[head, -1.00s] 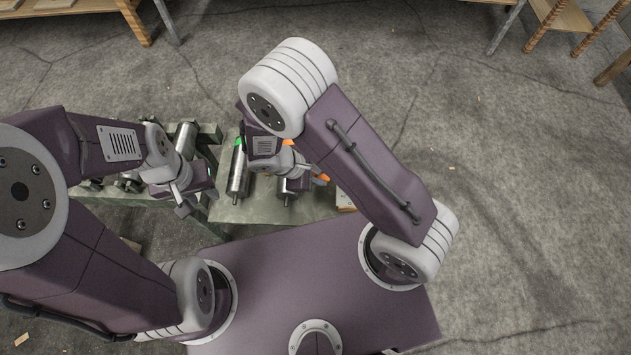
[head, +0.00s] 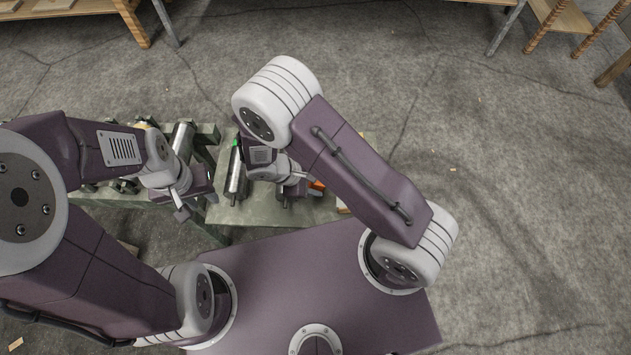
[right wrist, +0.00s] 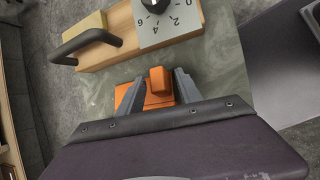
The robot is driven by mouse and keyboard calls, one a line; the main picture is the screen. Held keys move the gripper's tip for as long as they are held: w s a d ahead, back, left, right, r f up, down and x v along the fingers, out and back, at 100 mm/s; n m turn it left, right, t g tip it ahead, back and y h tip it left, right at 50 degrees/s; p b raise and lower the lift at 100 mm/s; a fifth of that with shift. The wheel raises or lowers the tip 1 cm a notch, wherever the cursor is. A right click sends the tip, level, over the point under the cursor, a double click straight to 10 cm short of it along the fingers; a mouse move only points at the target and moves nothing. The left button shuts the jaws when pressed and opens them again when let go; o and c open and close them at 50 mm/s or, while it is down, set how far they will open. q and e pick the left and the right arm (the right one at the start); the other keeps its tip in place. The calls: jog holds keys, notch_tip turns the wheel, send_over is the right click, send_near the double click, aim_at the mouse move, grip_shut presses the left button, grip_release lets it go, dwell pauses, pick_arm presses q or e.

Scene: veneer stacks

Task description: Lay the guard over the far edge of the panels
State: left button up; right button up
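An orange piece (right wrist: 158,92) with a raised block lies on the grey-green tabletop in the right wrist view; I cannot tell if it is the guard. My right gripper (right wrist: 160,84) has its fingers apart, one on each side of the raised block, with visible gaps. In the head view a bit of orange (head: 317,185) shows beside my right gripper (head: 292,203), partly hidden by my arm. My left gripper (head: 184,214) hangs near the table's left part; its fingers are too small to read. I cannot make out the panels.
A wooden block with a numbered dial (right wrist: 164,20) and a black handle (right wrist: 85,42) lies beyond the orange piece.

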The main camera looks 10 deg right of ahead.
jog(key=shift+r, duration=0.1)
jog(key=shift+a+r+p, duration=0.1)
jog(key=shift+r+p, duration=0.2)
jog(key=shift+r, duration=0.1)
jog(key=p+v, duration=0.3)
jog(key=v, duration=0.8)
jog(key=shift+a+r+p, duration=0.15)
jog(key=shift+p, duration=0.2)
